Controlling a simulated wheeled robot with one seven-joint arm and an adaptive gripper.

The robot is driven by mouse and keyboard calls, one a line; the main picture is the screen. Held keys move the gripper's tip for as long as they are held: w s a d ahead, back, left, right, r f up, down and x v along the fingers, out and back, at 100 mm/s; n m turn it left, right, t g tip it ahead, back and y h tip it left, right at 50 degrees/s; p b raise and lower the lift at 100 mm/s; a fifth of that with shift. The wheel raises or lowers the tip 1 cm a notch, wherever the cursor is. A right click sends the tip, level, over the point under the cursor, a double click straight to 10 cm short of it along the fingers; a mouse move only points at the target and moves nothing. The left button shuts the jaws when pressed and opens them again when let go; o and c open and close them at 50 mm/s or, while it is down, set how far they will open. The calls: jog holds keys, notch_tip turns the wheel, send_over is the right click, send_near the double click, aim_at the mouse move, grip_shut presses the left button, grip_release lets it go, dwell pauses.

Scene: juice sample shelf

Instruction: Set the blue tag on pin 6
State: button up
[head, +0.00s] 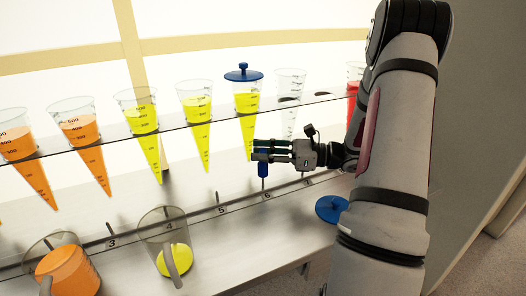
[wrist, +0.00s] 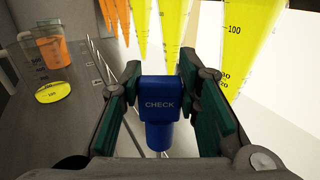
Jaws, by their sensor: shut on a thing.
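The blue tag (head: 263,169), marked CHECK, is upright between the fingers of my gripper (head: 256,150), which is shut on it. In the wrist view the tag (wrist: 160,118) sits between the green finger pads. In the head view the tag is in line with pin 6 (head: 263,184), above the number 6 (head: 266,195) on the rail. A short length of thin pin shows under the tag. I cannot tell whether the tag is around the pin or just above or in front of it.
Cone glasses of orange (head: 84,132) and yellow (head: 142,120) juice hang in the shelf behind; one has a blue lid (head: 243,74). An orange jug (head: 68,272) and a yellow jug (head: 174,258) stand front left. Another blue lid (head: 331,209) lies right, beside my arm.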

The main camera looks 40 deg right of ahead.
aim_at(263, 164)
jog(key=shift+f+b, duration=0.6)
jog(key=shift+f, duration=1.4)
dwell(1.0)
jog(key=o, duration=1.1)
notch_tip(263, 164, up, 10)
jog(key=shift+r, duration=0.1)
